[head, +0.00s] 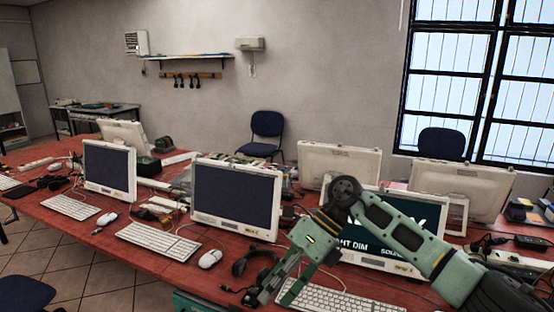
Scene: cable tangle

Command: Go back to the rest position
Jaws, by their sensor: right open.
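My right arm comes in from the lower right and bends down over the red table (55,218). My right gripper (272,298) points down and to the left, with its fingers apart and nothing seen between them. It is in front of the right monitor (420,225), by the left end of a white keyboard (340,301). I cannot tell whether it touches the keyboard or the table. My left gripper is not in view.
Dark headphones (240,268) lie close left of the gripper. A middle monitor (235,196), a left monitor (109,168), keyboards, mice and loose cables cover the table. Two white monitors (338,163) (460,188) stand behind. A blue chair (266,124) is beyond the table.

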